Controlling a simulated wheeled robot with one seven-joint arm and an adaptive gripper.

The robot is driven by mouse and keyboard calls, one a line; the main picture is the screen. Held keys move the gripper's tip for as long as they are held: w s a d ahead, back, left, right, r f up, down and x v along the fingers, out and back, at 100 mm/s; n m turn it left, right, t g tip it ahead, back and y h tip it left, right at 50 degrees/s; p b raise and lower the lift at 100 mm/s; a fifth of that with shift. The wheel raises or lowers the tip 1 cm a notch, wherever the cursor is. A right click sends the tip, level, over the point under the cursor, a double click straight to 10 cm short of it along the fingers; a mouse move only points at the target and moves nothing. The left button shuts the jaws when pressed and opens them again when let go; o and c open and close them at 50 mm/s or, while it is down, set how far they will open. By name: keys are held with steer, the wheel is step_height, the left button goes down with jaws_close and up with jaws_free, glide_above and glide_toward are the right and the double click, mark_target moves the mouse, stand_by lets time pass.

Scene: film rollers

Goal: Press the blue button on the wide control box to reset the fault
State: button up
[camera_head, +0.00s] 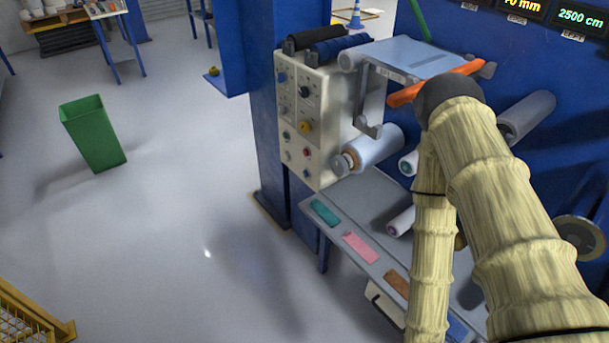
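A beige control box (318,117) is fixed to the blue machine column near the picture's middle. Its front face carries several small knobs and buttons. A bluish knob or button (282,78) shows at its upper left, and another small bluish one (307,173) near its bottom. Black, yellow, green and red ones sit between them. They are too small to tell which is a push button. My arm, in a pale ribbed sleeve, rises at the right, apart from the box in the picture. I cannot make out my gripper's fingers; they are out of view or hidden behind the arm.
Rollers (373,149) and a grey bracket (366,100) stand just right of the box. An orange bar (437,82) lies by my arm's dark end. A grey shelf (335,228) with coloured samples is below. The floor at left is open around a green bin (94,134).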

jaws_close()
stand_by(1.2)
